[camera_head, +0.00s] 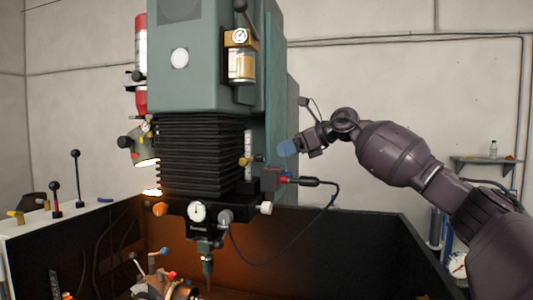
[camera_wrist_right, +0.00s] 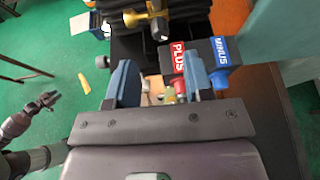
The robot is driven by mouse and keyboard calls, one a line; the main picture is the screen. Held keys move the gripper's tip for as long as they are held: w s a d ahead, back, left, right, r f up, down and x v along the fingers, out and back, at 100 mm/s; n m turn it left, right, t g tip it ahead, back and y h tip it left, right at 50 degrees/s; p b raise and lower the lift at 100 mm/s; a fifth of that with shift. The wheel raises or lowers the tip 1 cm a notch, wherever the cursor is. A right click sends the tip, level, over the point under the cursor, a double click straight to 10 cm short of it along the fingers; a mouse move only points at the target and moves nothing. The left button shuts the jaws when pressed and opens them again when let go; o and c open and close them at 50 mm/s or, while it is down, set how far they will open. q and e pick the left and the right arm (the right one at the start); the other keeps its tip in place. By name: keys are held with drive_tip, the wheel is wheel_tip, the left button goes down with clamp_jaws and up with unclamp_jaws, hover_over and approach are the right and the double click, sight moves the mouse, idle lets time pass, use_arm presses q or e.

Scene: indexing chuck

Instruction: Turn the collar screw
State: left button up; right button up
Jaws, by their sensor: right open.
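A brass screw with a knob (camera_head: 248,161) sits on the front of the machine head, beside the white scale; I take it for the collar screw. It also shows at the top of the right wrist view (camera_wrist_right: 147,20). My right gripper (camera_head: 288,148) is to the right of the screw, apart from it. Its two blue fingers stand open with a gap between them in the right wrist view (camera_wrist_right: 160,82), and nothing is clearly held. What seems to be my left gripper (camera_wrist_right: 50,98) is small at the left of that view; its jaws are unclear.
A red PLUS block (camera_wrist_right: 172,58) and a blue MINUS block (camera_wrist_right: 218,52) are close to the right finger. A black cable (camera_head: 325,205) hangs below my right gripper. The green machine column (camera_head: 205,60) stands behind the screw. A dial gauge (camera_head: 197,211) is lower down.

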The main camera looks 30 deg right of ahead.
sight(259, 158)
drive_tip(key=p+x, duration=0.1)
drive_tip(key=x, duration=0.4)
drive_tip(key=shift+w+a+f, duration=0.15)
drive_tip(key=shift+w+a, duration=0.1)
drive_tip(key=shift+w, duration=0.05)
clamp_jaws()
